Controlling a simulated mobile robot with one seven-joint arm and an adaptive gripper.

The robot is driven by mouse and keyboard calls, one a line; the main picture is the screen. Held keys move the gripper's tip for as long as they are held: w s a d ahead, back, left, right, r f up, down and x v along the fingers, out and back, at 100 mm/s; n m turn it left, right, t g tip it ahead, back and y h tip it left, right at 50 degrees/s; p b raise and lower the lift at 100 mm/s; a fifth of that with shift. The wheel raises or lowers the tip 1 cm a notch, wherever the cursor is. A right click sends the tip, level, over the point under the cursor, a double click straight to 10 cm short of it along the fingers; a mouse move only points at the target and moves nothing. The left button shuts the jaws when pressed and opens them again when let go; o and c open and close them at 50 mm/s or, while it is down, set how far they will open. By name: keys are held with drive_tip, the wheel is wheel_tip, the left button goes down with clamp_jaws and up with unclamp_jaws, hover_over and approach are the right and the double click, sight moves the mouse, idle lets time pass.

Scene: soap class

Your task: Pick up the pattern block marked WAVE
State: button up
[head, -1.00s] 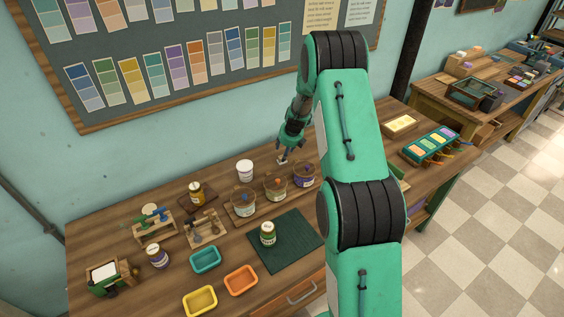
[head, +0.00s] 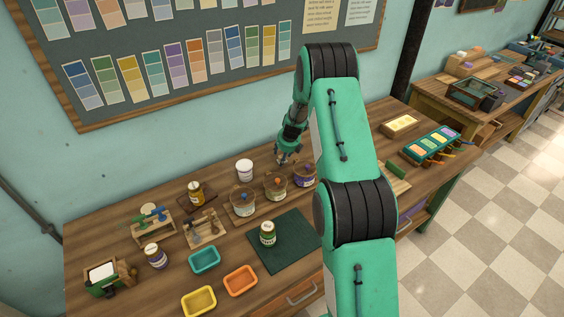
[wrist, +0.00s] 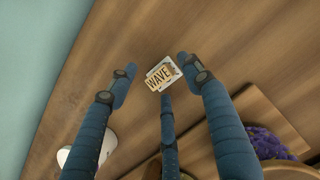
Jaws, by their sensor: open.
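The WAVE pattern block (wrist: 159,82) is a small pale block with a tan label reading WAVE and a dark patterned part beside it. It lies on the wooden bench in the wrist view. My gripper (wrist: 155,66) is open, with blue fingers spread left and right of the block and a third finger reaching up to its lower edge. I cannot tell whether that finger touches it. In the head view my gripper (head: 284,158) is low over the back of the bench, and the block is largely hidden by it.
Jars on a wooden stand (head: 258,205) are close in front of my gripper. A white cup (head: 245,170) stands to its left. The wall (wrist: 25,60) is close behind. Purple contents of a jar (wrist: 268,143) show at lower right in the wrist view.

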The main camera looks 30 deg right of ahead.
drive_tip(key=shift+w+f, duration=0.1)
drive_tip(key=shift+f, duration=0.15)
idle(0.4)
drive_tip(key=c, duration=1)
